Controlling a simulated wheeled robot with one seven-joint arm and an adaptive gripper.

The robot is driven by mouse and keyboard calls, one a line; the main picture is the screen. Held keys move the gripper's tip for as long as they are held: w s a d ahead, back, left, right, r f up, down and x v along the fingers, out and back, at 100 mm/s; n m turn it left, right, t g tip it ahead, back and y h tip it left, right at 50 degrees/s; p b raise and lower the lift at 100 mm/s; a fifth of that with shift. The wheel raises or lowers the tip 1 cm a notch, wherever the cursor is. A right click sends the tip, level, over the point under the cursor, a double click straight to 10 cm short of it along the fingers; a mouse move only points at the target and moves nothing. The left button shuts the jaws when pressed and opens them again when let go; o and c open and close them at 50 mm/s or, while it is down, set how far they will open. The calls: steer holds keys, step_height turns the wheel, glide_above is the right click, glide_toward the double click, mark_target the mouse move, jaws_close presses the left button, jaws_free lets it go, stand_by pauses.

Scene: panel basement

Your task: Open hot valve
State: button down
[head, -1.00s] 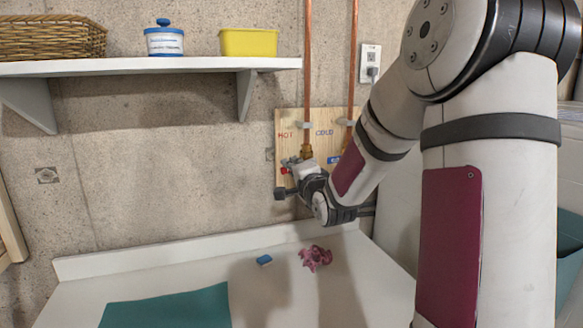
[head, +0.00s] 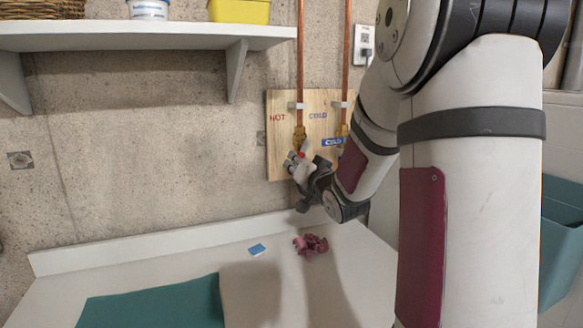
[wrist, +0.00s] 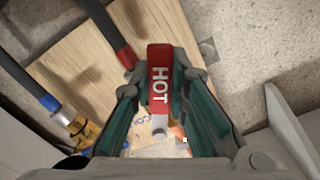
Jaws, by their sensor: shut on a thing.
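The hot valve's red lever (wrist: 160,85), lettered HOT, lies between the fingers of my gripper (wrist: 160,95) in the wrist view, and the fingers are shut on it. In the head view my gripper (head: 300,168) is at the lower left of the wooden panel, just below the brass fitting (head: 299,138) of the left copper pipe, under the painted word HOT (head: 277,119). The lever is mostly hidden there by the gripper. The cold valve's blue lever (head: 333,142) sits to the right and appears horizontal.
The wooden panel (head: 280,160) is fixed to the concrete wall. Below it, a white counter (head: 245,300) holds a blue sponge (head: 257,249), a crumpled pinkish cloth (head: 311,245) and a teal mat (head: 165,305). A white shelf (head: 140,38) is at upper left.

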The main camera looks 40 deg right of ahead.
steer(key=shift+s+d+f+n+b, duration=0.1)
steer(key=shift+d+f+n+b, duration=0.15)
steer(key=shift+n, duration=0.35)
steer(key=c, duration=1.5)
jaws_free()
steer(key=shift+s+r, duration=0.1)
steer(key=v, duration=0.7)
steer(key=shift+s, duration=0.2)
